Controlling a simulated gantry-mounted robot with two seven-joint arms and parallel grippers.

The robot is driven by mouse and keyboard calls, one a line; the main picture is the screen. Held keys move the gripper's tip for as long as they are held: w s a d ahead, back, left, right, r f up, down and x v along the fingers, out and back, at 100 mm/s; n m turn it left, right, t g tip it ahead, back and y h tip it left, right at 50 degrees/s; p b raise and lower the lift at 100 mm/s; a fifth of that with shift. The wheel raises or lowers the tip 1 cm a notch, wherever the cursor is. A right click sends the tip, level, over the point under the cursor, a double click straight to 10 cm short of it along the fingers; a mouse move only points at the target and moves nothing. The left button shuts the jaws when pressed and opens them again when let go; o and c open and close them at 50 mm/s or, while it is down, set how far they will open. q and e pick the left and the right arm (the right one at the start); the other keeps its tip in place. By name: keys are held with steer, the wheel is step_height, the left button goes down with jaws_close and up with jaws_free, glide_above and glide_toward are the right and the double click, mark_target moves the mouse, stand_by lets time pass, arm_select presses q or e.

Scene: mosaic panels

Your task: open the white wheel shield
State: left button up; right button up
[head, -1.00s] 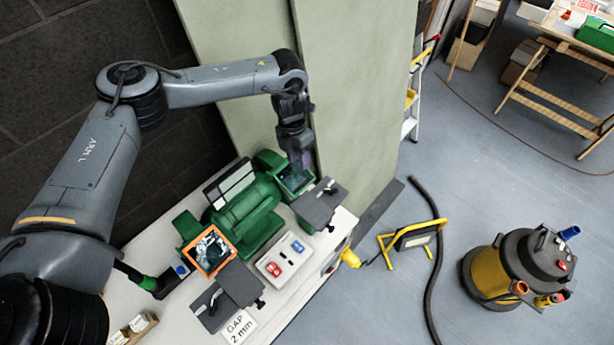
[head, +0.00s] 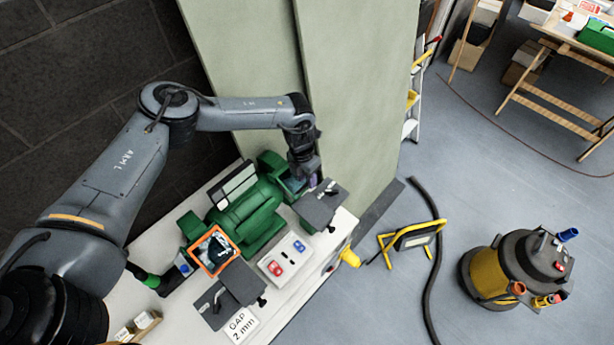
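A green bench grinder (head: 250,215) stands on the white bench. At its left wheel is a clear shield in an orange frame (head: 213,250). At its right wheel a bluish, see-through shield (head: 292,185) shows in part; my gripper and wrist cover much of it, and I cannot make out a white frame. My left gripper (head: 309,180) points down at the right edge of that shield, close to or touching it. Its fingers are too small and dark to tell open from shut. My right gripper is not in view.
Grey plates with black knobs stand before the right wheel (head: 321,205) and the left wheel (head: 240,284). A switch box (head: 284,257) sits between them. A green panel (head: 355,90) rises close behind my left wrist. A yellow work lamp (head: 412,238) and a vacuum (head: 510,270) stand on the floor.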

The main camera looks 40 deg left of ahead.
arm_select(q)
steer(key=shift+f, duration=0.1)
steer(key=shift+c, duration=0.3)
jaws_close()
steer(key=shift+d, duration=0.1)
